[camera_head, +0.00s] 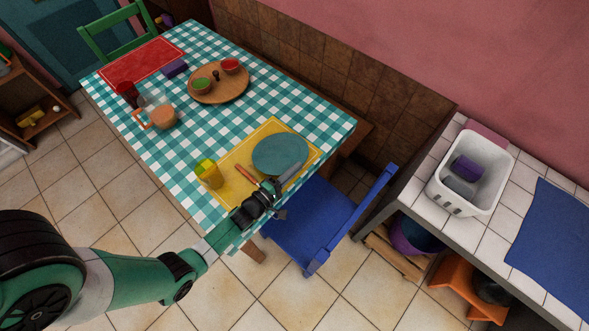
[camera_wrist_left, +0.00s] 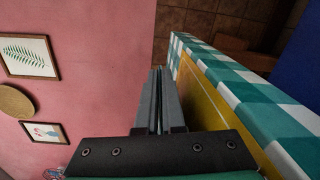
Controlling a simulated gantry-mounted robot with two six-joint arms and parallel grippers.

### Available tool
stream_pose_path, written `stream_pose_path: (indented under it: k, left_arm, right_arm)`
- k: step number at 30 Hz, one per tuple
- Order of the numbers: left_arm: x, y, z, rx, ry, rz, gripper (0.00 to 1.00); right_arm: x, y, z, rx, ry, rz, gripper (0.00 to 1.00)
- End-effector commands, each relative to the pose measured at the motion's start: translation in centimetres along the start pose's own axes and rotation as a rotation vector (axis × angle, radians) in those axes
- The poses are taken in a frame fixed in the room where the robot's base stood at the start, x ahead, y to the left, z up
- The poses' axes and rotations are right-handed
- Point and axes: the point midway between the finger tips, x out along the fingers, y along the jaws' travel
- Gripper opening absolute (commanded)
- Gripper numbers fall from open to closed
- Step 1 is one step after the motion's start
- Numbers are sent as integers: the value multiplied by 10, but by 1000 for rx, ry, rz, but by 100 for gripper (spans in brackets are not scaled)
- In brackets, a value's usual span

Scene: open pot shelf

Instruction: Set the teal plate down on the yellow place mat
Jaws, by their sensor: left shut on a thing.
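The teal plate (camera_head: 280,153) looks level over the right part of the yellow place mat (camera_head: 231,180). Whether it touches the mat or is slightly above it, I cannot tell. My left gripper (camera_head: 295,168) reaches across the mat's near edge and is shut on the plate's near rim. The mat (camera_wrist_left: 203,98) runs alongside the fingers at a steep angle there. My right gripper is not in view.
A yellow cup (camera_head: 209,173) and an orange-handled utensil (camera_head: 244,173) are left of the plate. A jug (camera_head: 158,110) and round wooden board (camera_head: 218,90) are further back on the checked table. A blue chair (camera_head: 315,222) stands close by. A white basin (camera_head: 470,170) is on the right counter.

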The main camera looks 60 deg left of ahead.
Motion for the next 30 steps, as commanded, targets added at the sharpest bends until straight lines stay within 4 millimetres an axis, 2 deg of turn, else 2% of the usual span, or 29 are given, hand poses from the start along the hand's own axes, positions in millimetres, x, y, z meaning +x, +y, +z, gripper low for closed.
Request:
stream_pose_path:
  k: [12,13,18,27,30]
  left_arm:
    - [1,-6,-1,1,-1,3,0]
    - [1,-5,-1,1,-1,3,9]
    - [1,-5,-1,0,-1,2,40]
    - [0,-6,-2,-1,1,-1,40]
    - [-7,-5,-2,-1,2,-3,40]
  right_arm:
    - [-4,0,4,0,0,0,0]
    - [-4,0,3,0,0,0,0]
    - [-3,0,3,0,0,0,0]
    - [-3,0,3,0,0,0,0]
    - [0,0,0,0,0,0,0]
